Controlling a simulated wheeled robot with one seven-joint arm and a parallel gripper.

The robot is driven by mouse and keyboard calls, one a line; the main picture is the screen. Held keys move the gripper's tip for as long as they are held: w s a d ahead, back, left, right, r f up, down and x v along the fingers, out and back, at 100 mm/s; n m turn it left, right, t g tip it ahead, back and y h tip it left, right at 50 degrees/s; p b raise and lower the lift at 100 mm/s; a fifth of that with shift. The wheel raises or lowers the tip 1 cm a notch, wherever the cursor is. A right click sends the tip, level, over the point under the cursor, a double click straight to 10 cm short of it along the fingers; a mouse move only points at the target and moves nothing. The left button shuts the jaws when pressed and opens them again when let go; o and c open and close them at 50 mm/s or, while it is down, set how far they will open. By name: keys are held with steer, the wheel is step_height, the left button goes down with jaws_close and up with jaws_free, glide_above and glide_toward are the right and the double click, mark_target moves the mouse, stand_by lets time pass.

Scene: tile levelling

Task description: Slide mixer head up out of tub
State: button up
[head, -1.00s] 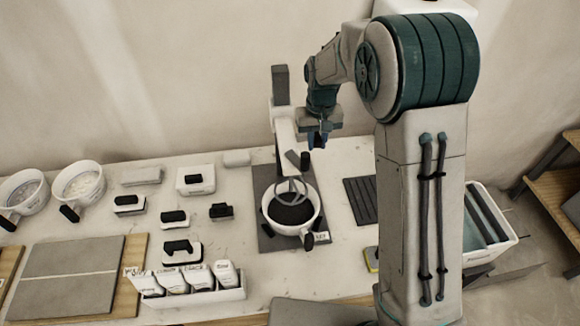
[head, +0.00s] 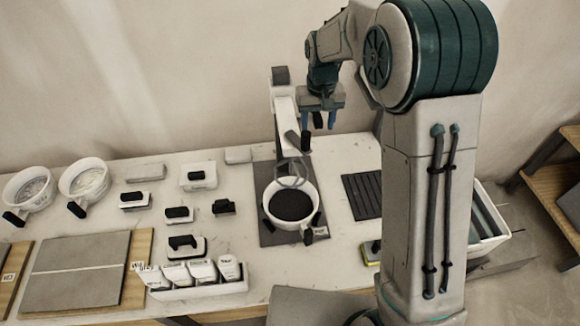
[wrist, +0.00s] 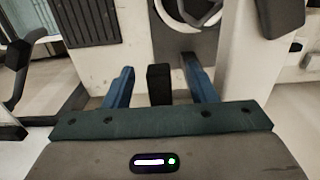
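The mixer stand (head: 284,108) rises behind the tub (head: 276,213), a white, black-handled bowl with dark contents. The mixer head's grey ring-shaped paddle (head: 291,172) shows above and across the tub's back rim; I cannot tell if its lowest part is clear of the tub. A black handle (head: 305,141) sticks out from the mixer head. My gripper (head: 319,122) is open, its blue fingers pointing down near the handle. In the wrist view a black block (wrist: 159,85), apparently this handle, appears between the fingers with a gap on each side.
A ribbed dark mat (head: 362,196) lies right of the tub. Two white buckets (head: 84,178) stand at the far left, with small black-topped blocks (head: 179,213) between. A box of packets (head: 196,290) and a tiled board (head: 78,272) sit in front.

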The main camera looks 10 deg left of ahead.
steer(key=shift+r, duration=3.45)
steer(key=shift+s+d, duration=0.1)
steer(key=shift+s+d+r, duration=0.15)
steer(key=shift+s+d, duration=0.05)
steer(key=shift+d, duration=0.1)
steer(key=s+d+r+m+t+b, duration=0.1)
steer(key=s+d+r+t+b, duration=0.15)
steer(key=s+d, duration=0.7)
steer(key=s+d+f+m+b, duration=0.1)
steer(key=s+d+f, duration=0.1)
steer(key=s, duration=0.6)
steer(key=s+d+f+m+t+b, duration=0.1)
steer(key=s+d+f+b, duration=0.1)
steer(key=s, duration=0.5)
steer(key=shift+s+d+f+b, duration=0.3)
steer(key=shift+s+d+f, duration=0.1)
steer(key=shift+d+f, duration=0.35)
steer(key=shift+r, duration=0.1)
